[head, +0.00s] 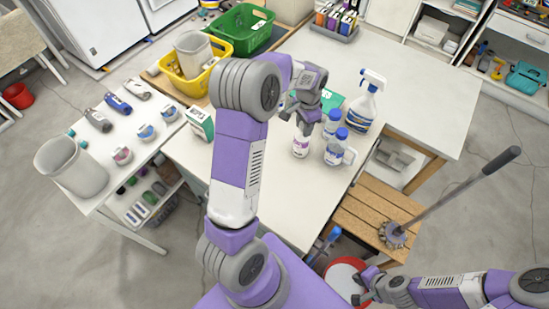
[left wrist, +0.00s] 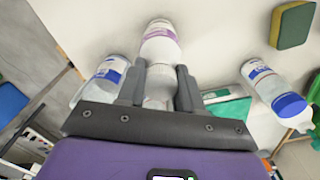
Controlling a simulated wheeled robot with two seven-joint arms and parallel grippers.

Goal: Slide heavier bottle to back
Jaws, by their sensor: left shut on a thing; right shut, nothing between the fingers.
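My left gripper (head: 304,122) is shut on a white bottle with a pink-purple label (head: 300,146), on the white table. In the left wrist view, the fingers (left wrist: 160,82) sit on either side of this bottle (left wrist: 160,45). Just to its right in the head view are two clear bottles with blue caps and blue-white labels, a farther one (head: 331,122) and a nearer one (head: 337,151). I cannot tell by sight which bottle is heavier. My right gripper (head: 362,288) is shut and empty at the bottom, away from the bottles.
A green flat item (head: 331,104) lies behind the bottles. A green-white box (head: 200,124) stands on the table's left side. Yellow (head: 188,78) and green (head: 241,30) baskets are at the back left. The near table middle is clear. A wooden stool (head: 360,215) stands to the right.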

